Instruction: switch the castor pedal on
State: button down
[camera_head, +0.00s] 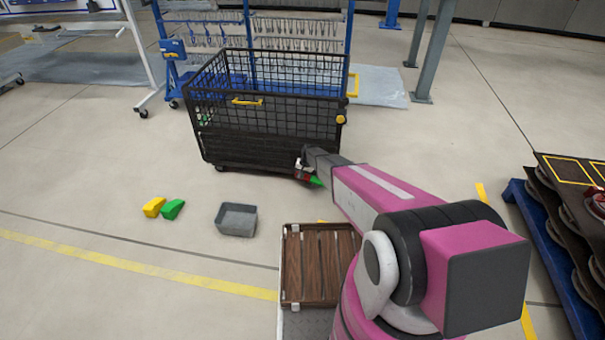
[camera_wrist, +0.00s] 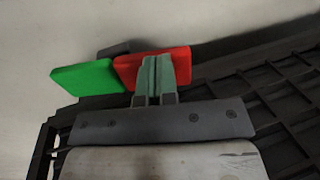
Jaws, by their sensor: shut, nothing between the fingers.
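The castor pedal has a red plate (camera_wrist: 138,68) and a green plate (camera_wrist: 85,78) side by side in the wrist view, at the base of a black mesh cart (camera_head: 265,120). In the head view the green plate (camera_head: 316,182) shows at the cart's lower right corner, with a little red beside it. My gripper (camera_wrist: 155,72) is shut and empty. Its fingertips overlap the red plate in the wrist view, right of the green plate; I cannot tell whether they touch it. In the head view my gripper (camera_head: 305,162) is just above the pedal, partly hidden by the arm.
A grey bin (camera_head: 237,219), a yellow block (camera_head: 153,207) and a green block (camera_head: 173,209) lie on the floor at left. A wooden-slatted platform (camera_head: 320,262) is in front. A blue rack stands behind the cart. A pallet load (camera_head: 560,220) is at right.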

dwell(0.4)
jog(key=shift+w+a+f+g+h, duration=0.15)
jog(key=shift+a+f+h, duration=0.2)
jog(key=shift+h, duration=0.4)
jog(key=shift+a+f+g+h, duration=0.15)
jog(key=shift+a+f+h, duration=0.2)
jog(key=shift+h, duration=0.4)
jog(key=shift+a+f, duration=0.1)
jog(key=shift+f, duration=0.55)
jog(key=shift+f, duration=0.25)
jog(key=a+r, duration=0.3)
jog(key=r, duration=1.1)
jog(key=shift+w+a, duration=0.25)
jog(key=shift+w, duration=0.05)
